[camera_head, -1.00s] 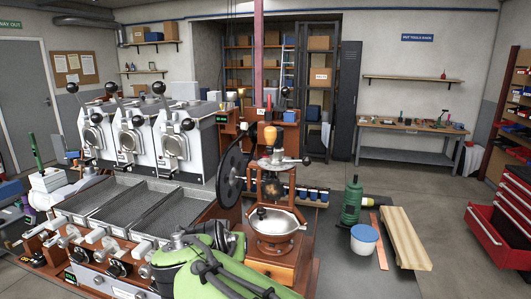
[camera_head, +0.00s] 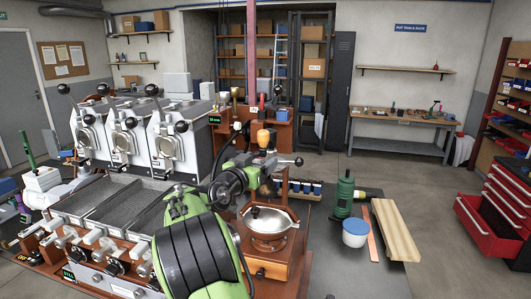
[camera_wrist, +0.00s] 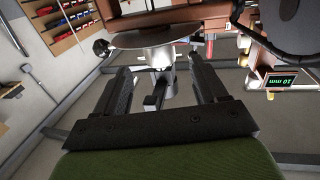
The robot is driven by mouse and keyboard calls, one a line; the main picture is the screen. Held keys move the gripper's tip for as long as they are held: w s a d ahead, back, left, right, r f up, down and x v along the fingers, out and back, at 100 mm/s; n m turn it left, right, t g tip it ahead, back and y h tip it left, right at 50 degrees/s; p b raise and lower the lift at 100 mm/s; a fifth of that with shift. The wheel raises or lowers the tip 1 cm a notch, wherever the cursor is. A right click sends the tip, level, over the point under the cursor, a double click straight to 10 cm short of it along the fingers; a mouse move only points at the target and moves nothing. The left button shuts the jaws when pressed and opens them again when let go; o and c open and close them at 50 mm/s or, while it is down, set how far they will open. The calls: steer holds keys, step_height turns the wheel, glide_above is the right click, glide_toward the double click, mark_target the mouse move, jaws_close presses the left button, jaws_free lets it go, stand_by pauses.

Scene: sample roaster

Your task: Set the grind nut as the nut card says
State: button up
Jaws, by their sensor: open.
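The grinder (camera_head: 268,222) stands in the head view, with a wooden body, a metal bowl and a crank with a black knob (camera_head: 299,161). My green arm crosses its left side, and my gripper reaches in at its upper part; its fingertips are hidden there. In the wrist view my gripper (camera_wrist: 160,80) is open, its two dark fingers either side of and apart from a small metal piece (camera_wrist: 158,92) below a metal cylinder (camera_wrist: 157,56). I cannot tell whether this piece is the grind nut. I cannot make out a nut card for certain.
A white roaster (camera_head: 118,132) with levers and trays stands left of the grinder. A red drawer cabinet (camera_head: 500,215) stands at far right.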

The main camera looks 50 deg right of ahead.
mark_target(270, 154)
steer(key=d, duration=0.4)
steer(key=shift+w+d+p, duration=0.1)
steer(key=shift+w+p, duration=0.25)
steer(key=shift+w, duration=0.05)
steer(key=c, duration=1.1)
steer(key=shift+o, duration=0.2)
steer(key=shift+s+t+b, duration=0.1)
steer(key=shift+t+b, duration=0.2)
steer(key=shift+b, duration=0.05)
